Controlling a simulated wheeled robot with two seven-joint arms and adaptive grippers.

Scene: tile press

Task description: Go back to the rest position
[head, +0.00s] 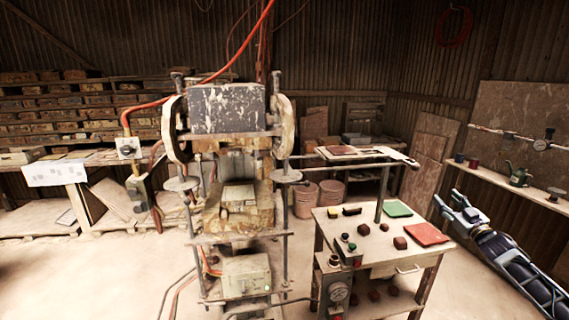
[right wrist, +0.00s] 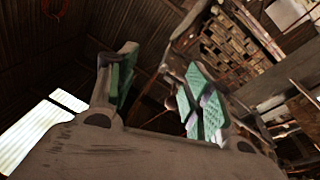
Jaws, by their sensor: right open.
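My right gripper (head: 447,201) is at the right side of the head view, to the right of the work table, with its arm coming in from the lower right. It is open, with its two fingers apart and nothing between them. In the right wrist view its green-padded fingers (right wrist: 163,95) are spread and empty, with the wooden shed wall and racks behind. My left gripper is in neither view. The tile press (head: 228,108) stands in the middle of the head view, clear of my right gripper.
A small work table (head: 375,262) holds a green tile (head: 397,208), a red tile (head: 427,234) and several small blocks. A raised stand (head: 378,158) bears a reddish tile (head: 343,150). A wall shelf (head: 505,185) with a dark can (head: 519,176) lies right of my gripper.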

